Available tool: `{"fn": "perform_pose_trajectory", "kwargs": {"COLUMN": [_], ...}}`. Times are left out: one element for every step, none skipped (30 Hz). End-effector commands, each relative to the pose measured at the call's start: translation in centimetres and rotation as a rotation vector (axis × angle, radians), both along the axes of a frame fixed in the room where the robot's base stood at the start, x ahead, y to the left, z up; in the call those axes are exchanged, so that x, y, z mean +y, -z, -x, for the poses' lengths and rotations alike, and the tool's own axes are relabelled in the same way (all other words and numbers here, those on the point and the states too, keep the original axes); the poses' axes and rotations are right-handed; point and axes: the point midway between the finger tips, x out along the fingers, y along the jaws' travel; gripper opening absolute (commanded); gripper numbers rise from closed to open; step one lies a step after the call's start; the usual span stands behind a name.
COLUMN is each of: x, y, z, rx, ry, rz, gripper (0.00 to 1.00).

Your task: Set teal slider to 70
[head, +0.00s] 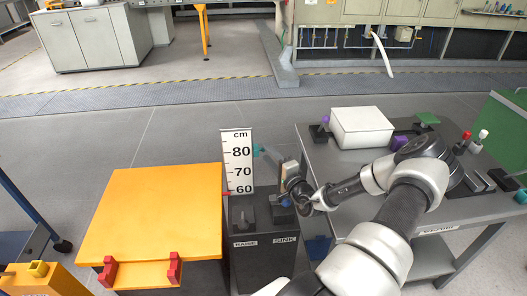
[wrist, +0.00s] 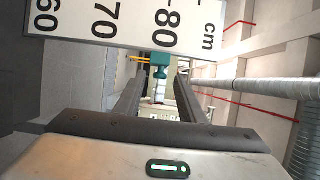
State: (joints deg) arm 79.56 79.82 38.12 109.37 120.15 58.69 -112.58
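The white scale board (head: 237,161) stands upright behind a dark pedestal and reads 60, 70 and 80 upward, with cm on top. The teal slider (head: 258,150) is at the board's right edge, near the 80 mark. In the wrist view the teal slider (wrist: 160,66) shows ahead, near the 80, with a thin yellow strip beside it. My gripper (wrist: 161,76) is open, its two dark fingers reaching toward the slider, which appears between their far ends. I cannot tell whether either finger touches it. In the head view my arm comes in from the right and partly hides the gripper.
The dark pedestal (head: 263,260) has two labelled controls, one reading SINK. An orange table (head: 160,215) with red brackets stands left. A grey table (head: 350,160) with a white box (head: 361,127) and several small items is right. Open floor lies behind.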

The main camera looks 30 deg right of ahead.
Motion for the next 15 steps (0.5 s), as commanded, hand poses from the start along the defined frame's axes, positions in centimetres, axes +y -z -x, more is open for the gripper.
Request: {"fn": "perform_pose_trajectory", "kwargs": {"x": [0.0,-0.1,-0.1,-0.1,-0.1,-0.2,-0.2,-0.2,-0.3,-0.2,-0.2,-0.2,-0.2,-0.2,-0.2], "y": [0.1,0.1,0.1,0.1,0.1,0.1,0.1,0.1,0.0,0.0,0.0,0.0,0.0,0.0,0.0], "z": [-0.9,-1.4,-2.0,-2.4,-2.7,-3.1,-3.4,-3.6,-3.8,-3.9,-4.0,-4.1,-4.1,-4.1,-4.1], "rx": [-0.002,-0.002,-0.001,-0.001,-0.001,-0.001,-0.001,-0.001,0.0,0.0,0.0,0.0,0.0,0.0,0.0], "ry": [0.0,0.0,0.0,0.0,0.0,0.0,0.0,0.0,0.0,0.0,0.0,0.0,0.0,0.0,0.0], "rz": [0.0,0.0,-0.001,-0.001,-0.001,-0.001,-0.001,0.0,0.0,0.0,0.0,0.0,0.0,0.0,0.0], "gripper": [0.36,0.36,0.36,0.36,0.36,0.36,0.36,0.36,0.36,0.36,0.36,0.36,0.36,0.36,0.36]}}
